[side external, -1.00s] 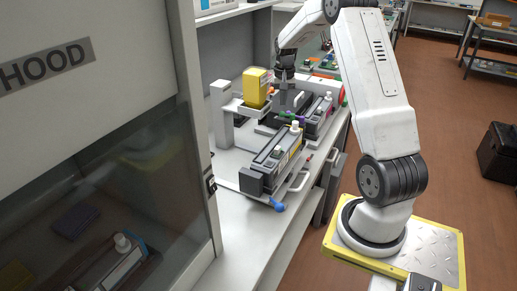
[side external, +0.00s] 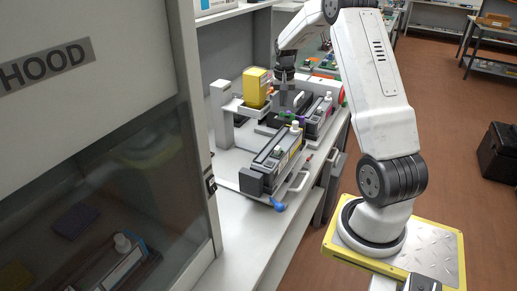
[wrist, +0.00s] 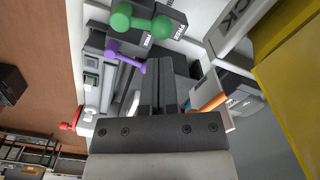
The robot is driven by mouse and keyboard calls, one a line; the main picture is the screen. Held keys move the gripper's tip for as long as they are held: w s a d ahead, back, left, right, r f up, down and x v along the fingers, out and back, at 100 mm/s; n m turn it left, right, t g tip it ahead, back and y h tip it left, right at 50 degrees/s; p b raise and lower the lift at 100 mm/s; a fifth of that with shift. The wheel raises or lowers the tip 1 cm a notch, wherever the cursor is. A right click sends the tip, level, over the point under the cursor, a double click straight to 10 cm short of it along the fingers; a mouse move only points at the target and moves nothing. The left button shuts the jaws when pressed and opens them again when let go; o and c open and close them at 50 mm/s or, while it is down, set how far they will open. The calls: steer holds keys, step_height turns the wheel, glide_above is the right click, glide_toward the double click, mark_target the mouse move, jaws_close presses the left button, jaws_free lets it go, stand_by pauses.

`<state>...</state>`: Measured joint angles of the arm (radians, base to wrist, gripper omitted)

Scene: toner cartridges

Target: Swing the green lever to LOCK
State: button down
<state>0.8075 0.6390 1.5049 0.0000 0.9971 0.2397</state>
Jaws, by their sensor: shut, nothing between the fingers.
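The green lever (wrist: 143,22) is at the top of the wrist view. It has a round knob at each end and lies across a dark block, with the word FREE printed beside it. In the side external view the green lever (side external: 283,114) is small, on the cartridge unit just below my gripper (side external: 284,86). My gripper also shows in the wrist view (wrist: 157,75), with its two fingers together and nothing between them. The fingertips point toward the green lever, and I see a gap between them. Contact with the lever is not visible.
A purple lever (wrist: 125,55) lies left of my fingers, beside another FREE label. An orange bar (wrist: 207,103) lies to their right. A yellow container (side external: 257,87) stands close to my gripper.

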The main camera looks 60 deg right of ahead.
steer(key=shift+f, duration=0.25)
steer(key=shift+f, duration=0.35)
